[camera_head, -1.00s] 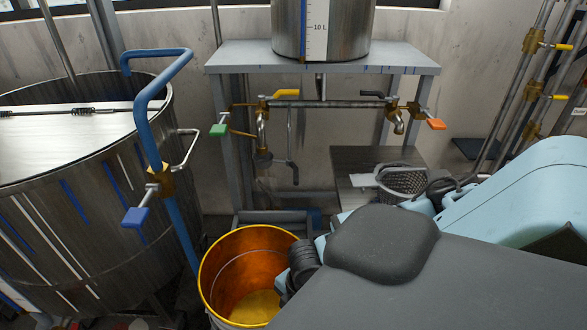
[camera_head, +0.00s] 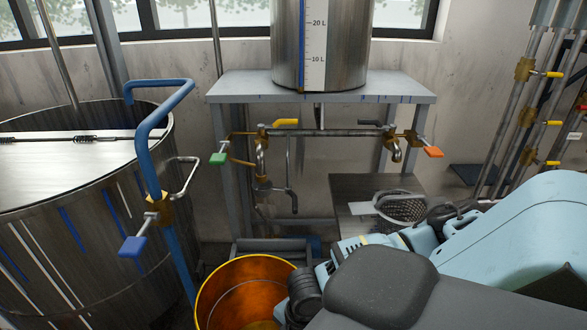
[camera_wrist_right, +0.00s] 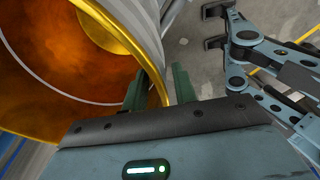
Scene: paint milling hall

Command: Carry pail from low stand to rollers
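The pail (camera_head: 240,285) has an orange inside and a yellow rim. It stands upright at the bottom of the head view, its lower part cut off. In the right wrist view the pail (camera_wrist_right: 50,75) fills the upper left. My right gripper (camera_wrist_right: 159,88) has its two green fingers at the pail's wall, one inside the rim and one outside. Whether they press on it I cannot tell. In the head view my right arm hides these fingers. My left gripper (camera_wrist_right: 213,26) shows in the right wrist view, fingers apart and empty, away from the pail. I cannot make out the low stand or the rollers.
A large steel vat (camera_head: 70,235) with a blue bent pipe (camera_head: 150,130) stands left of the pail. Behind are a steel table (camera_head: 400,90) with taps below, and a dark stand (camera_head: 350,190) with a strainer (camera_head: 403,207). Bare floor (camera_wrist_right: 190,25) shows beside the pail.

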